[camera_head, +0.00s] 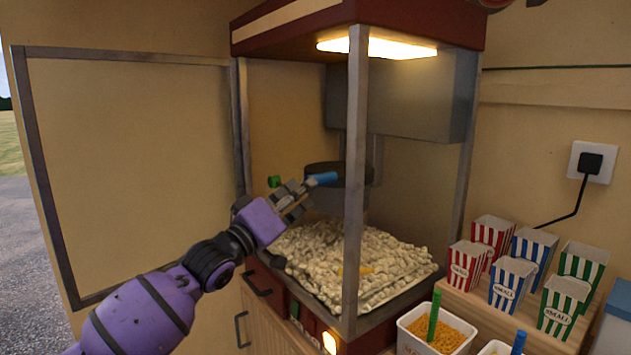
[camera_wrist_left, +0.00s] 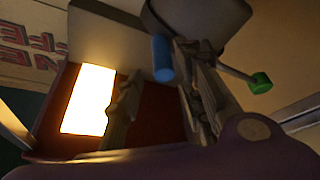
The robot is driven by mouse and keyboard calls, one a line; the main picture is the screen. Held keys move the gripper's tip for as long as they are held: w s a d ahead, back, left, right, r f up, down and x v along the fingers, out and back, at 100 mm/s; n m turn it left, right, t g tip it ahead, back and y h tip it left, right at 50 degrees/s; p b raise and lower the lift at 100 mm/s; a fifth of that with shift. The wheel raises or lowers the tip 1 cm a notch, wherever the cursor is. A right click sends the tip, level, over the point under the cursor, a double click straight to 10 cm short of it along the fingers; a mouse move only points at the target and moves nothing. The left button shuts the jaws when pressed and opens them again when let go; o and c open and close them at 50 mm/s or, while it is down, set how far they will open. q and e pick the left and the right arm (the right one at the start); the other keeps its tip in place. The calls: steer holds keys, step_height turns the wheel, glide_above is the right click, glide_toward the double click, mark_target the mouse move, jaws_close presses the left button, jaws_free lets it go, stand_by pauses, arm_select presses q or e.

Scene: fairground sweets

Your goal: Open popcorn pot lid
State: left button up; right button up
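The dark popcorn pot (camera_head: 345,173) hangs inside the popcorn machine, above the popcorn. Its lid cannot be told apart from the pot. A blue handle (camera_head: 321,179) shows at the pot's near side, and a green knob (camera_head: 274,181) sticks out to its left. In the left wrist view are the pot's grey underside (camera_wrist_left: 200,20), the blue handle (camera_wrist_left: 162,60) and the green knob (camera_wrist_left: 261,82) on a thin rod. My left gripper (camera_head: 298,192) reaches in through the machine's open side. Its fingers are apart, close to the blue handle. Contact cannot be told. My right gripper is not in view.
The framed glass door (camera_head: 130,170) stands open at left. A metal post (camera_head: 354,180) stands just right of my gripper. Popcorn (camera_head: 350,260) covers the machine's floor. Striped boxes (camera_head: 512,283) and topping tubs (camera_head: 437,330) stand at right.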

arm_select(q)
steer(key=x, duration=0.5)
steer(key=shift+w+d+r, duration=0.1)
steer(key=shift+d, duration=0.05)
jaws_close()
